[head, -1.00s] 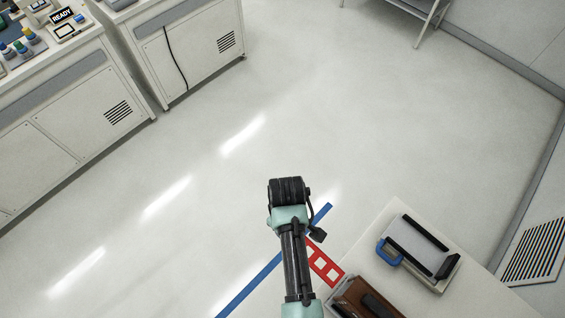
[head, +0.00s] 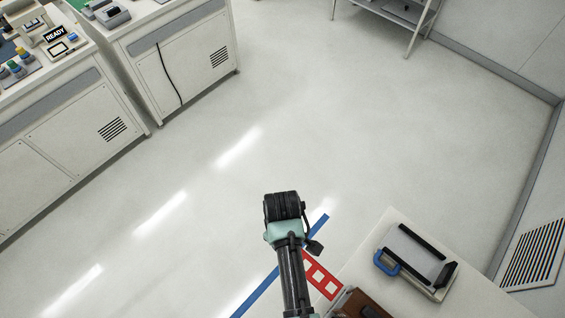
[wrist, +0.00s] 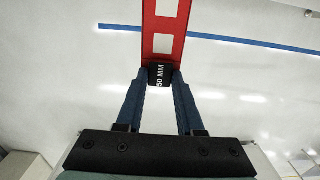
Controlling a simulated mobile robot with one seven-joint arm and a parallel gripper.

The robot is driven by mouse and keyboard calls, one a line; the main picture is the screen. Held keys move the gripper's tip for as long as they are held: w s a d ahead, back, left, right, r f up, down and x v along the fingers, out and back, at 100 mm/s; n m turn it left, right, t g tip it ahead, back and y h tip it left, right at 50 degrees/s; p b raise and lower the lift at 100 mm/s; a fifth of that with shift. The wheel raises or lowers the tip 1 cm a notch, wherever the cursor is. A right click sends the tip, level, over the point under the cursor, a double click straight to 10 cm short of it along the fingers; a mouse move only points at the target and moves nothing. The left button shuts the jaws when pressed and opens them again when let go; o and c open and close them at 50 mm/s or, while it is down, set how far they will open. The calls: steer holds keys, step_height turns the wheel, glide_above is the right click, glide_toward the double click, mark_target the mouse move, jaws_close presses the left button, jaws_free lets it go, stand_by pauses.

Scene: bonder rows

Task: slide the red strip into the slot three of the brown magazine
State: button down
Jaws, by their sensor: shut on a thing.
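The red strip (head: 321,276) has a row of square windows and shows just right of my arm in the head view. In the wrist view the strip (wrist: 163,30) runs away from my gripper (wrist: 160,78), whose blue fingers are shut on its near end, at a black piece marked "50 MM". The brown magazine (head: 362,305) is at the bottom edge of the head view, on the white table, partly cut off. The strip's lower end is close to the magazine; I cannot tell whether they touch. The magazine's slots cannot be made out.
A grey tray-like fixture (head: 415,262) with black bars and a blue handle (head: 386,262) stands on the white table (head: 470,297). White machine cabinets (head: 180,65) stand at upper left. A blue line (head: 262,290) crosses the floor. The middle floor is clear.

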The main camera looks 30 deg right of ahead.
mark_target(325, 282)
steer(key=shift+s+d+r+p, duration=0.1)
steer(key=shift+s+d+p, duration=0.2)
steer(key=shift+s+p, duration=0.5)
steer(key=shift+s+d+p, duration=0.25)
steer(key=shift+s+p, duration=0.05)
steer(key=shift+s, duration=0.4)
steer(key=shift+s, duration=0.1)
steer(key=shift+s+d+p, duration=0.3)
steer(key=shift+s+p, duration=0.15)
steer(key=shift+s, duration=0.4)
steer(key=shift+s+d+p, duration=0.35)
steer(key=shift+s+p, duration=0.05)
steer(key=shift+s, duration=0.5)
steer(key=shift+s+d+p, duration=0.3)
steer(key=shift+s+p, duration=0.15)
steer(key=shift+s, duration=0.4)
steer(key=shift+s+d, duration=0.25)
steer(key=shift+s, duration=0.35)
steer(key=shift+s+d, duration=0.2)
steer(key=shift+s, duration=0.4)
steer(key=shift+s, duration=0.1)
steer(key=shift+s+d, duration=0.2)
steer(key=shift+s, duration=0.3)
steer(key=shift+s+d, duration=0.2)
steer(key=shift+s, duration=0.3)
